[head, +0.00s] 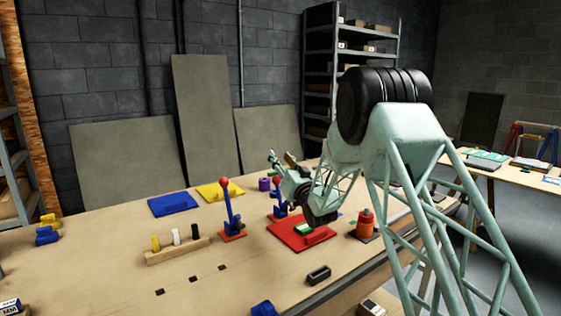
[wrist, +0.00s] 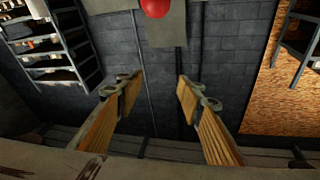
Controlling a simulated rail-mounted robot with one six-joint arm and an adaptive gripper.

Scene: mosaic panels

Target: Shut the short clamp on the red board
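The red board (head: 287,236) lies on the workbench in the head view, with a green piece (head: 304,229) and a raised red bar (head: 317,236) on it. A short blue clamp (head: 281,210) with a red knob (head: 276,181) stands upright at the board's back left edge; my arm partly hides it. My gripper (head: 281,159) is above and behind this clamp. In the wrist view my gripper (wrist: 157,83) is open and empty, its fingers wide apart. A red ball (wrist: 155,8) shows at that view's top edge, beyond the fingertips; I cannot tell which clamp's knob it is.
A taller blue clamp (head: 230,212) with a red knob stands left of the board. A wooden block with pegs (head: 178,251), blue panel (head: 172,204) and yellow panel (head: 219,190) are further left. The front left bench is mostly clear.

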